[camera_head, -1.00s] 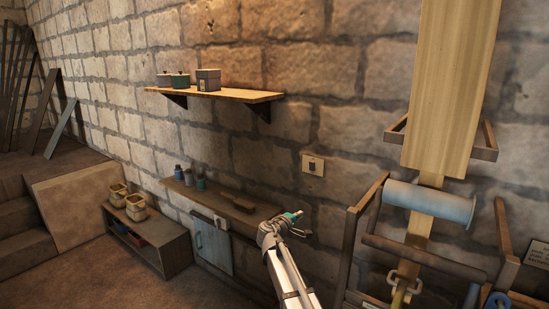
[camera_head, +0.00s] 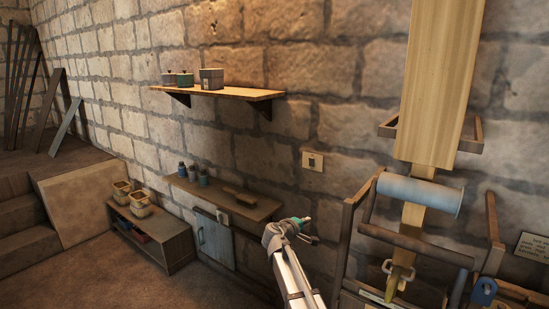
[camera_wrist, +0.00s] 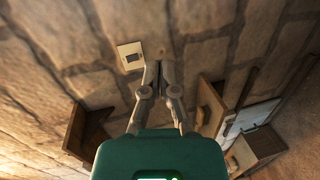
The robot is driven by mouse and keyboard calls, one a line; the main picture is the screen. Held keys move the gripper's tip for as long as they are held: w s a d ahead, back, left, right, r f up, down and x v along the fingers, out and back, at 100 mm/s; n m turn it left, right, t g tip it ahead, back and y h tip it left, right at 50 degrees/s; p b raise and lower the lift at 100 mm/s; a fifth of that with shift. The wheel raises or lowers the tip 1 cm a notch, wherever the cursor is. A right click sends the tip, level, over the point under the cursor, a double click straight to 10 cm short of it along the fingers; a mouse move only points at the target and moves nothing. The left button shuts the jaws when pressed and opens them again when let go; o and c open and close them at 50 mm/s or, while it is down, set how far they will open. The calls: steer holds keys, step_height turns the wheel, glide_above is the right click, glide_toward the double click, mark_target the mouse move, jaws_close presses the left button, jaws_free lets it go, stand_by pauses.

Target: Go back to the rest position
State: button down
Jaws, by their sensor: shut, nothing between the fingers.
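My gripper (camera_head: 302,226) is at the end of my raised arm, in the lower middle of the head view, in front of the stone wall. In the wrist view my gripper (camera_wrist: 159,66) has its two fingers together and holds nothing. The fingertips show near a light switch (camera_wrist: 130,56) on the wall, with no clear contact. The switch also shows in the head view (camera_head: 313,161), above my gripper.
A belt frame with a grey roller (camera_head: 419,194) and a wide belt (camera_head: 437,80) stands right of my arm. A wall shelf (camera_head: 222,92) holds several pots. A lower shelf (camera_head: 228,198) with bottles is left of my gripper. Open floor (camera_head: 70,275) lies lower left.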

steer(key=s+d+f+m+g+y, duration=0.25)
steer(key=s+d+f+g, duration=0.2)
steer(key=s, duration=0.45)
steer(key=s+d+f+m+g+y, duration=0.1)
steer(key=s+d+f+m+g, duration=0.25)
steer(key=s+f, duration=0.35)
steer(key=s+a+f+m+g+y, duration=0.1)
steer(key=s+g+y, duration=0.1)
steer(key=s, duration=0.7)
steer(key=s+a+f+m+g+y, duration=0.1)
steer(key=s+y, duration=0.3)
steer(key=s, duration=0.5)
steer(key=shift+a+f+m+g, duration=0.25)
steer(key=shift+f+m+g, duration=0.3)
steer(key=shift+m, duration=0.25)
steer(key=shift+w, duration=0.1)
